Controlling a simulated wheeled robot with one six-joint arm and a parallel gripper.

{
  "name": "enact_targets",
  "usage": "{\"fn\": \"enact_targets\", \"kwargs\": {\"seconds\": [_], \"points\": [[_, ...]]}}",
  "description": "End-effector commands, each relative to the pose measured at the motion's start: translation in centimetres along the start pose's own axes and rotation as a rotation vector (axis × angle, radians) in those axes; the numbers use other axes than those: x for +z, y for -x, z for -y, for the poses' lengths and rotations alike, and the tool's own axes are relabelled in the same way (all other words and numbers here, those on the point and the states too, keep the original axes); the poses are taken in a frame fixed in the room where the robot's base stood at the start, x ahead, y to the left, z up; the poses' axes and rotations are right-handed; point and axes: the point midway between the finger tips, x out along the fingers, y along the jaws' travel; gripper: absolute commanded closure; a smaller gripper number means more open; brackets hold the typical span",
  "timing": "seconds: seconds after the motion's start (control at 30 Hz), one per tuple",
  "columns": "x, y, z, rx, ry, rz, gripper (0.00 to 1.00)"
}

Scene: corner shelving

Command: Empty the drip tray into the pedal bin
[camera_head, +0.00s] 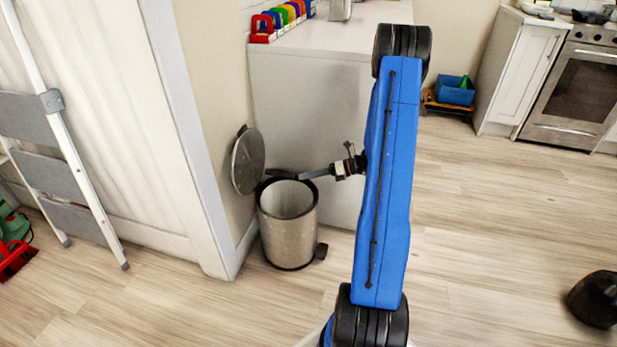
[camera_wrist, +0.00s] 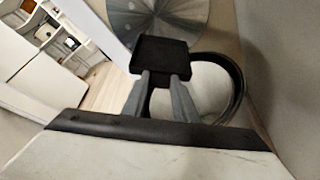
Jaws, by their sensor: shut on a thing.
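The pedal bin (camera_head: 275,240) is a metal cylinder with a dark rim, standing on the floor against the wall. Its round lid (camera_head: 248,160) is up, and the bin's mouth is open. My gripper (camera_head: 304,175) reaches in from the right at the bin's back rim. In the wrist view my gripper (camera_wrist: 162,84) is shut on the drip tray (camera_wrist: 160,56), a small black square piece. The tray looks close to the bin's opening (camera_wrist: 215,85) and the raised lid (camera_wrist: 190,22). I cannot tell what the tray holds or how far it is tilted.
A light cabinet (camera_head: 300,115) stands right behind the bin, with coloured items (camera_head: 283,20) on top. A folding ladder (camera_head: 60,170) leans at the left. A blue crate (camera_head: 455,92) and an oven (camera_head: 575,95) are at the back right. The floor at right is mostly clear.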

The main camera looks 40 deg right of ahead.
Motion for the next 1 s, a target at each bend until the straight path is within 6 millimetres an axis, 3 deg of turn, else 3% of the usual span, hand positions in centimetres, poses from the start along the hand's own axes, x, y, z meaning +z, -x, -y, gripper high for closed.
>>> {"fn": "enact_targets", "kwargs": {"seconds": [0.47,0.8,1.0], "points": [[0.01,-0.01,-0.2,-0.039,0.095,0.001,1.0],[-0.11,-0.07,-0.68,-0.137,0.331,0.0,1.0],[-0.13,-0.07,-0.65,-0.149,0.36,0.0,1.0]]}}
